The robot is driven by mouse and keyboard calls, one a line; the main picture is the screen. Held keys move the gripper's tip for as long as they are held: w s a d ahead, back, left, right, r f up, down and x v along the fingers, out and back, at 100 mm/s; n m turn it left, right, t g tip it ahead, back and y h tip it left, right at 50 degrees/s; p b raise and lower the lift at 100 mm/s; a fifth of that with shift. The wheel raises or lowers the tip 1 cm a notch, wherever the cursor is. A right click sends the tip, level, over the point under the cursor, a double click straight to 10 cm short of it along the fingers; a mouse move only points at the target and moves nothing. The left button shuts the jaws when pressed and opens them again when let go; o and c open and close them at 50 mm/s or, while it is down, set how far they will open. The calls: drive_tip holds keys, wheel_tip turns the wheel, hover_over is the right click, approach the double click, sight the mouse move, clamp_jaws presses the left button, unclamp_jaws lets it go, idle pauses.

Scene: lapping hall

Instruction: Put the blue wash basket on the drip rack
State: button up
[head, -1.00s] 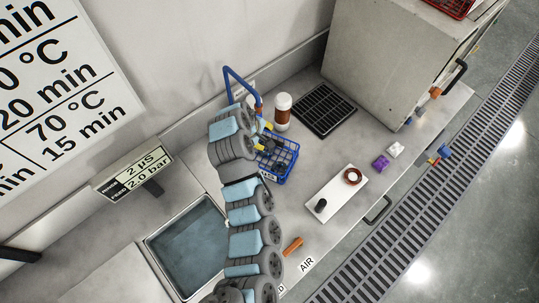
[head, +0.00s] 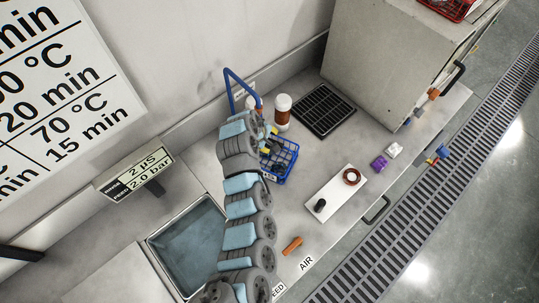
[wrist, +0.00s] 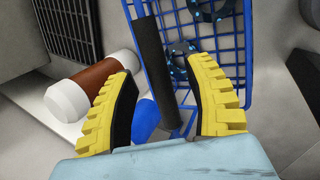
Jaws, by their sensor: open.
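The blue wash basket (head: 287,164) stands on the bench, partly hidden by my arm in the head view. Its blue mesh (wrist: 232,62) and a dark handle bar (wrist: 152,55) show in the wrist view, with dark ring-shaped parts inside. My gripper (head: 268,140) is over the basket's left side. In the wrist view my gripper (wrist: 165,92) is open, its yellow fingers on either side of the dark bar; I cannot tell whether they touch it. The drip rack (head: 324,110) is a bare black grate behind and right of the basket; part of it (wrist: 68,25) shows in the wrist view.
A brown bottle with a white cap (head: 283,111) stands between basket and rack, close to my gripper. A blue pipe (head: 232,88) rises behind. A grey cabinet (head: 385,65) borders the rack. A white tray (head: 336,194) lies to the right, a water-filled sink (head: 190,245) to the left.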

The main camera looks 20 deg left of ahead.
drive_tip(key=shift+f, duration=0.2)
clamp_jaws()
drive_tip(key=shift+w+d+r, duration=0.1)
idle(0.5)
